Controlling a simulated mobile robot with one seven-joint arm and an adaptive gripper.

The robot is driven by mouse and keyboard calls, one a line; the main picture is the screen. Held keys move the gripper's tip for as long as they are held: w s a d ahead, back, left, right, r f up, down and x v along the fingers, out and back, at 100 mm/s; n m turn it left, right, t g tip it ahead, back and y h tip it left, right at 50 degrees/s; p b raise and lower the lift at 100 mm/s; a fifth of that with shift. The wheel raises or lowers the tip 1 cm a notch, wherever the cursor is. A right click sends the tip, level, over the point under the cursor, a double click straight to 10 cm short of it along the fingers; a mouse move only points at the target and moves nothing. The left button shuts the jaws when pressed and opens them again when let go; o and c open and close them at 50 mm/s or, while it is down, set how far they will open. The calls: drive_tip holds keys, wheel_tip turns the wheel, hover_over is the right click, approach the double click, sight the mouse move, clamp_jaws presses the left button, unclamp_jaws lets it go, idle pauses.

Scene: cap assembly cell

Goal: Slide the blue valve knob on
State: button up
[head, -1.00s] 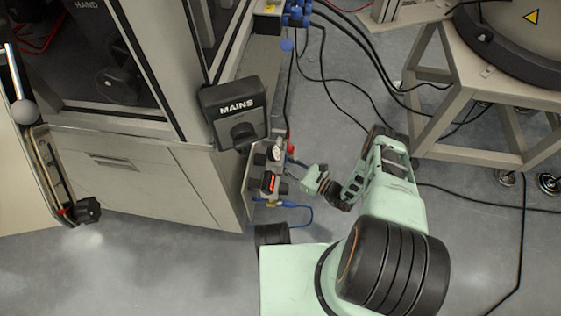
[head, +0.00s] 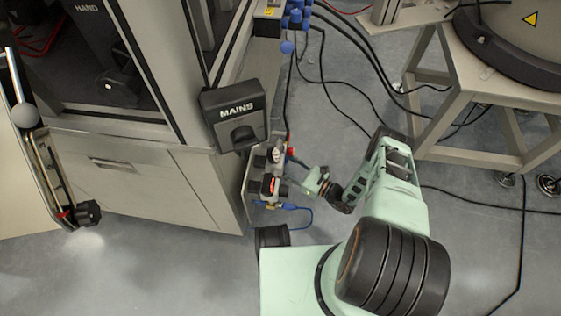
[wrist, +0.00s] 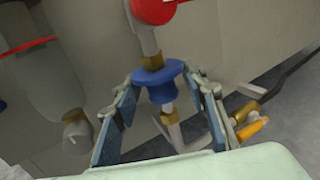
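The blue valve knob (wrist: 159,84), a flanged cap, sits between my gripper's fingertips (wrist: 160,86) in the wrist view. Both tips appear to touch its sides, so my gripper looks shut on it. A brass stem (wrist: 152,62) on a grey pipe lies right above the knob in the picture. I cannot tell whether the knob is around the stem or just in front of it. In the head view my gripper (head: 312,182) is just right of the valve panel (head: 250,185). The knob is too small to make out there.
A red valve knob (wrist: 153,10) is on the same pipe, above the blue one. A brass fitting with an orange part (wrist: 250,128) lies close to the right finger. In the head view a blue hose (head: 305,212) loops below my gripper. A MAINS switch box (head: 233,115) stands above.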

drive_tip(key=v, duration=1.1)
drive_tip(key=shift+s+d, duration=0.25)
drive_tip(key=shift+d, duration=0.05)
